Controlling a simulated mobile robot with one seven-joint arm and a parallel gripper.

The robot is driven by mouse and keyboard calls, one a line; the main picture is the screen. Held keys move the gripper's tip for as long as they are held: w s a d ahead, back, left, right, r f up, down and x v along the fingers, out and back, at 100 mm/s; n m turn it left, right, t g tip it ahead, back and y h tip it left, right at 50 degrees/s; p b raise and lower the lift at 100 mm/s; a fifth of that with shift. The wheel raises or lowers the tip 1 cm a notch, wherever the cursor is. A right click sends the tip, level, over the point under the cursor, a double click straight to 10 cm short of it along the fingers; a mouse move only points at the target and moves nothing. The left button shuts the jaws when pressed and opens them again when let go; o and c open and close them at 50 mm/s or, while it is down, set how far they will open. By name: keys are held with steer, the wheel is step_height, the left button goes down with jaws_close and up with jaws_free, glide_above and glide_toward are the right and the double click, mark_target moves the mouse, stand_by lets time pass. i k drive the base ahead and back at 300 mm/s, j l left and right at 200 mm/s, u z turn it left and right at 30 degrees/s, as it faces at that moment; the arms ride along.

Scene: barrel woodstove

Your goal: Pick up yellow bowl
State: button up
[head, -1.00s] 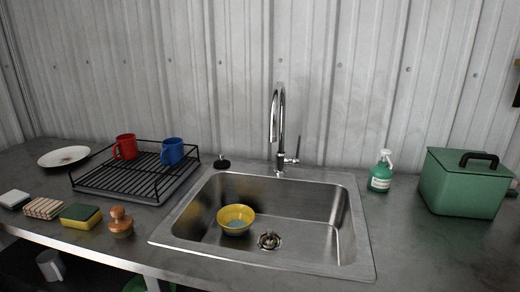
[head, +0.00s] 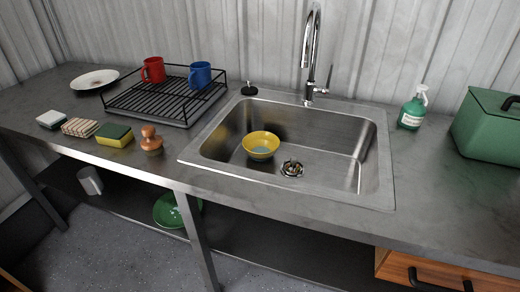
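The yellow bowl (head: 261,146) sits upright in the steel sink basin (head: 325,165), toward its left side. My gripper does not show in the head view.
A tall faucet (head: 310,50) stands behind the sink. A black dish rack (head: 165,98) with a red mug (head: 153,70) and a blue mug (head: 199,75) is at left. Sponges and a brush (head: 151,139) lie in front. A soap bottle (head: 413,110) and green box (head: 490,125) stand right.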

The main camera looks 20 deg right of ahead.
mark_target(260, 146)
steer(key=i+l, duration=0.35)
steer(key=l, duration=0.15)
steer(key=i+l+z, duration=0.15)
steer(key=i+l, duration=0.2)
steer(key=l, duration=0.2)
